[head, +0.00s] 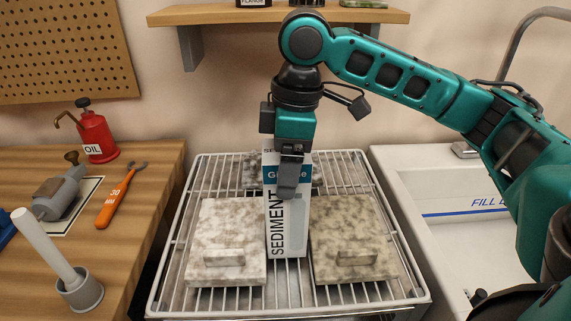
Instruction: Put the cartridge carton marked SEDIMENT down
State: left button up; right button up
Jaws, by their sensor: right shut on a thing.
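The cartridge carton marked SEDIMENT (289,233) is a tall white box with a blue band and black lettering running up its side. It stands upright over the white wire rack (165,283), between two stone-patterned blocks. My right gripper (288,185) comes down from above and is shut on the carton's upper part, covering some of its face. I cannot tell whether the carton's base touches the rack. My left gripper is not in view.
A pale block (226,225) is close on the carton's left and a darker block (352,225) close on its right; another patch (252,171) shows behind. A wooden bench (150,200) with an oil can (97,137) is left; a white sink (420,185) is right.

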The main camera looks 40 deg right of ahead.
jog(key=o, duration=1.6)
jog(key=shift+f, duration=0.1)
